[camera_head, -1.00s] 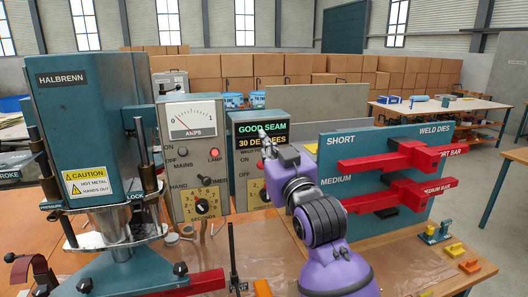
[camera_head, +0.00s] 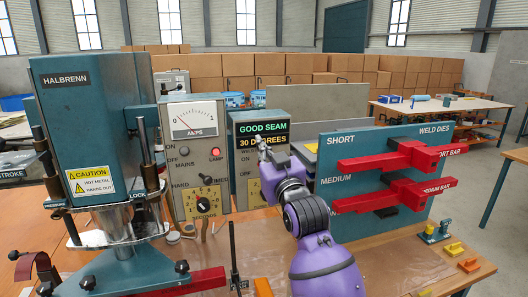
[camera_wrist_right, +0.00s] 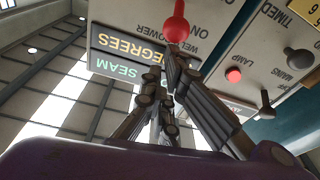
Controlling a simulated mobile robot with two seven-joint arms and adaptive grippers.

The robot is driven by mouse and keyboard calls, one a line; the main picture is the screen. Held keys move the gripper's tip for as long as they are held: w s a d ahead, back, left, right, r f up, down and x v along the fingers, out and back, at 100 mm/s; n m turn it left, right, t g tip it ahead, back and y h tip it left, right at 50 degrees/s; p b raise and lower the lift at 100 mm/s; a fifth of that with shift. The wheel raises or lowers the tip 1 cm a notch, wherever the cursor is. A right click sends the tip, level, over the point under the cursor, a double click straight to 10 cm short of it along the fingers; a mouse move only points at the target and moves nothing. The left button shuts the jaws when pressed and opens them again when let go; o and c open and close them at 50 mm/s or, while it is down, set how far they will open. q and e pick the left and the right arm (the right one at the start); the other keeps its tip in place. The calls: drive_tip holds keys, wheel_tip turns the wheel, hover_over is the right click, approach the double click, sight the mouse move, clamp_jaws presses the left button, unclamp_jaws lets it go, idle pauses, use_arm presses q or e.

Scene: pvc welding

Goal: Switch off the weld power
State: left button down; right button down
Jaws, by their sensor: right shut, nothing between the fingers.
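The weld power switch shows in the right wrist view as a lever with a red ball knob (camera_wrist_right: 175,28), beside upside-down lettering that reads ON and WELD POWER. It sits on the grey control box (camera_head: 243,185), whose display (camera_head: 262,135) reads GOOD SEAM and 30 DEGREES. My right gripper (camera_head: 264,143) is in front of this box, just below the display, and covers the switch in the head view. In the right wrist view the shut, empty fingers (camera_wrist_right: 163,65) are close to the knob. I cannot tell whether they touch it. My left gripper is out of view.
Left of the box stands a timer box (camera_head: 193,150) with an amps meter, red lamp and dial. The blue HALBRENN welding machine (camera_head: 90,130) fills the left. A weld dies rack (camera_head: 365,215) with red bars (camera_head: 385,160) stands close right of my right arm.

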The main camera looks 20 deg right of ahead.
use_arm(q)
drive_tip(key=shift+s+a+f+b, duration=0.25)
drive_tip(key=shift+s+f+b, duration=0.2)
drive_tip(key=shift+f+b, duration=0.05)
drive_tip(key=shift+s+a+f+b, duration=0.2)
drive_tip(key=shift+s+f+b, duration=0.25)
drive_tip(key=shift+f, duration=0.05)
use_arm(e)
drive_tip(key=shift+s+f+t, duration=0.25)
drive_tip(key=shift+f+t, duration=0.25)
drive_tip(key=shift+t, duration=0.4)
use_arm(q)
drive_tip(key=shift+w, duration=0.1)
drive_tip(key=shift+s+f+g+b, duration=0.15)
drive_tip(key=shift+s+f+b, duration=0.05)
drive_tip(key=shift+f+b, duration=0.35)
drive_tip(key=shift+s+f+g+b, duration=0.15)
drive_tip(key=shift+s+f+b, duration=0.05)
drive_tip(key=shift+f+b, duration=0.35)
use_arm(e)
drive_tip(key=shift+s+f+t, duration=0.3)
drive_tip(key=shift+f+t, duration=0.1)
drive_tip(key=shift+t, duration=0.5)
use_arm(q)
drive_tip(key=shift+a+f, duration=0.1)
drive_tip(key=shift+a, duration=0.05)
use_arm(e)
drive_tip(key=shift+s+f, duration=0.1)
